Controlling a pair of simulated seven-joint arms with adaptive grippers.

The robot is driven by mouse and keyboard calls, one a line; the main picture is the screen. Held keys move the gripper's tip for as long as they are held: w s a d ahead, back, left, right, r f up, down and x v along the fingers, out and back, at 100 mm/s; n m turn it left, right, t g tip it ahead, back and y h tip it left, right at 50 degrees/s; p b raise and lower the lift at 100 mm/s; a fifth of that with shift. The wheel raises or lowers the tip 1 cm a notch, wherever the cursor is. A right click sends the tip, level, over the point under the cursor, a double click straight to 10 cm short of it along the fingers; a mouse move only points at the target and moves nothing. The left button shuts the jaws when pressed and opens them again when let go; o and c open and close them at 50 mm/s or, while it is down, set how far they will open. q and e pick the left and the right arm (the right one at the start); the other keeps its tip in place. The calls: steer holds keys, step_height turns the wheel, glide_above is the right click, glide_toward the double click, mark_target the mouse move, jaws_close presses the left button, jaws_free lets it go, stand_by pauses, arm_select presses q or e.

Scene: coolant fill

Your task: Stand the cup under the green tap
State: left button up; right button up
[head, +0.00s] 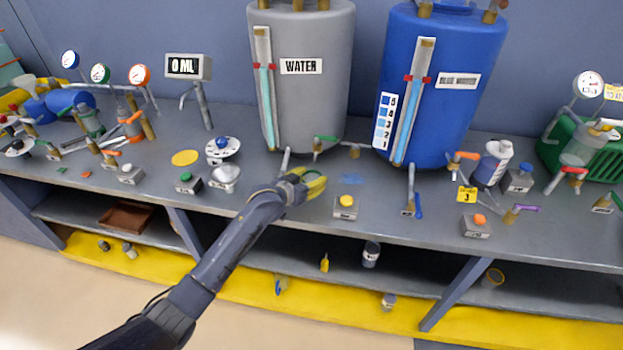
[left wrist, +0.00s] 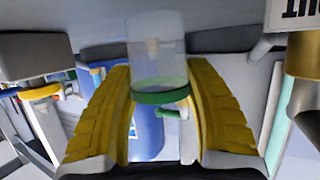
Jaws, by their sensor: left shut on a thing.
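My left gripper (head: 303,184) has yellow fingers and is at the bench in front of the grey WATER tank (head: 310,80). In the left wrist view the fingers (left wrist: 160,125) are shut on a clear cup (left wrist: 157,60) with a green band. In the head view the cup is mostly hidden by the gripper. The green tap (head: 326,138) has a green handle and sits at the base of the grey tank, just behind and slightly right of the gripper. A green handle (left wrist: 170,115) shows beyond the fingers in the wrist view. I cannot tell whether the cup touches the bench. My right gripper is not in view.
A blue tank (head: 450,90) stands right of the grey one. A box with a yellow button (head: 346,203) is right of the gripper. A white dial with a blue knob (head: 222,146) is to its left. A yellow disc (head: 185,157) lies farther left.

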arm_select(q)
steer(key=o, duration=1.1)
steer(key=shift+r, duration=0.15)
steer(key=v, duration=1.2)
